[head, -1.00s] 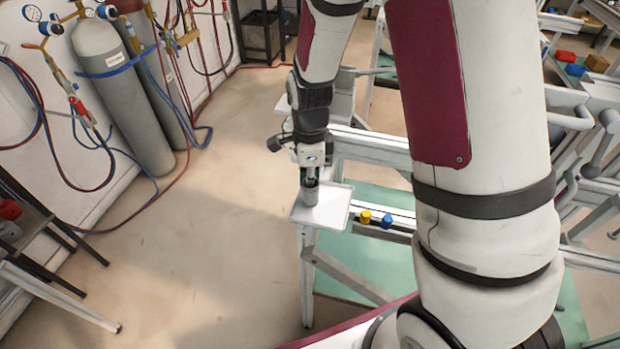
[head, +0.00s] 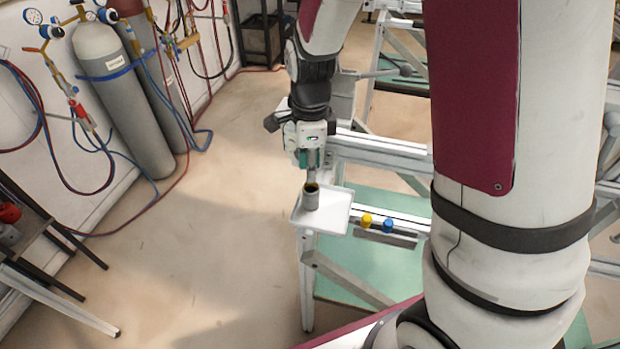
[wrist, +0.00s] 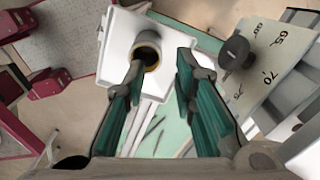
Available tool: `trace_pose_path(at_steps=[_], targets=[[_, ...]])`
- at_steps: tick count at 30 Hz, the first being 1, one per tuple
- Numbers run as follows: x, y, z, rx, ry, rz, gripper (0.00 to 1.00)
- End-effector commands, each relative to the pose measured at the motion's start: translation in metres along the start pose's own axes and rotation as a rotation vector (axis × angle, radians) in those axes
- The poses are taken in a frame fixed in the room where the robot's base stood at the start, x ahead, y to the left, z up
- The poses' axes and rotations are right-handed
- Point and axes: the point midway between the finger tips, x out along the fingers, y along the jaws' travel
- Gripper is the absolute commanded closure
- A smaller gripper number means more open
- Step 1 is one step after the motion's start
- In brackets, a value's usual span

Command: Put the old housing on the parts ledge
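The old housing (head: 310,199), a short grey cylinder with a dark open top and a yellowish inner rim, stands upright on the white parts ledge (head: 338,213). In the wrist view the housing (wrist: 147,51) sits on the ledge (wrist: 118,50) near the left fingertip. My gripper (head: 313,172) is above the housing, behind it in the head view. In the wrist view my gripper (wrist: 161,67) has its green-sided fingers spread with nothing between them. The fingers look clear of the housing.
A yellow knob (head: 366,220) and a blue knob (head: 388,226) sit on the rail right of the ledge. A plate with printed numbers and a dark knob (wrist: 235,52) is close right in the wrist view. Open floor (head: 210,250) lies left of the ledge.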

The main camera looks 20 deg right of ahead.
Motion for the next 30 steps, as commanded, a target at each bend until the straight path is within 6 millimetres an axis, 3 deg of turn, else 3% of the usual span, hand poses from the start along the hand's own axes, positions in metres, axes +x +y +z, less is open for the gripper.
trace_pose_path(at_steps=[6, 16, 20, 24, 30], targets=[[-0.042, -0.001, 0.0, -0.002, -0.001, -0.004, 0.75], [-0.076, 0.005, -0.002, -0.076, -0.013, -0.021, 0.75], [-0.108, 0.022, -0.009, -0.291, -0.036, -0.081, 0.75], [-0.147, 0.051, -0.02, -0.615, -0.035, -0.173, 0.75], [-0.189, 0.098, -0.037, -1.081, 0.04, -0.306, 0.75]])
